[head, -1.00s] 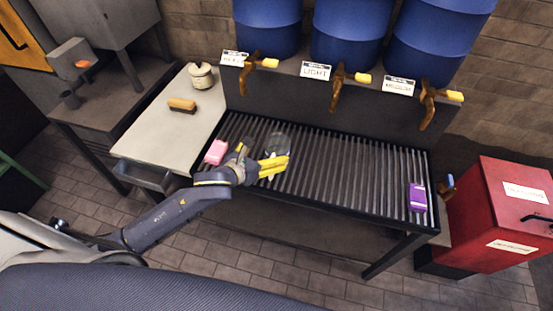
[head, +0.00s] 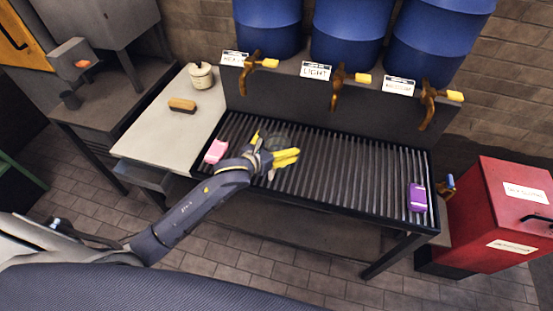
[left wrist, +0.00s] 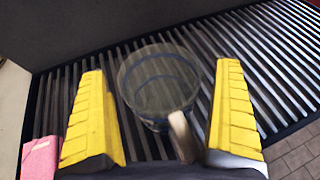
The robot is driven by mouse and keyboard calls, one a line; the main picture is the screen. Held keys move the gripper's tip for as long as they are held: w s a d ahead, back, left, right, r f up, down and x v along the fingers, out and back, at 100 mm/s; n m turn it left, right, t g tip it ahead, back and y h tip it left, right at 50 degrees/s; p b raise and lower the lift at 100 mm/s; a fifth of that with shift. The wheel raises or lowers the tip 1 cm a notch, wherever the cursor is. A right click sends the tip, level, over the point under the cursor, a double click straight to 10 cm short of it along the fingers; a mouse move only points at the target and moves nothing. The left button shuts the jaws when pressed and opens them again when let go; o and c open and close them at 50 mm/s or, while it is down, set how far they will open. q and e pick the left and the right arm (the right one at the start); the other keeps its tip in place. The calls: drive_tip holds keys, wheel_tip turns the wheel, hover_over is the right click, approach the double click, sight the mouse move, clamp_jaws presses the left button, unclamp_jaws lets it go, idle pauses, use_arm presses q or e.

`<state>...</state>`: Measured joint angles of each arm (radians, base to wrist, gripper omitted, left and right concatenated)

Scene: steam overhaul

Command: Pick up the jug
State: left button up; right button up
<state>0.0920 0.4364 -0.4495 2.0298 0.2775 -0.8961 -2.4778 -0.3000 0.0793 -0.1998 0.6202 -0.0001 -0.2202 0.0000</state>
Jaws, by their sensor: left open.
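The jug (head: 279,138) is clear and dark-tinted and stands on the slatted grate, mostly hidden behind my gripper in the head view. In the left wrist view the jug (left wrist: 158,84) shows its round body, with a pale handle (left wrist: 183,136) pointing toward the camera. My left gripper (head: 276,146) is open, with its yellow fingers apart. In the left wrist view the fingers of the left gripper (left wrist: 161,95) lie to either side of the jug, with gaps visible; it is not gripped. My right gripper is not in view.
A pink block (head: 216,151) lies on the grate (head: 340,180) left of the gripper, and a purple pack (head: 417,197) at its right end. Blue barrels with taps (head: 338,88) stand behind. A brush (head: 182,105) and a pot (head: 201,76) sit on the left counter.

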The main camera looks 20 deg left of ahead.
use_arm(q)
drive_tip(key=shift+c, duration=0.4)
drive_tip(key=c, duration=1.5)
drive_tip(key=shift+c, duration=0.6)
drive_tip(key=shift+r, duration=0.1)
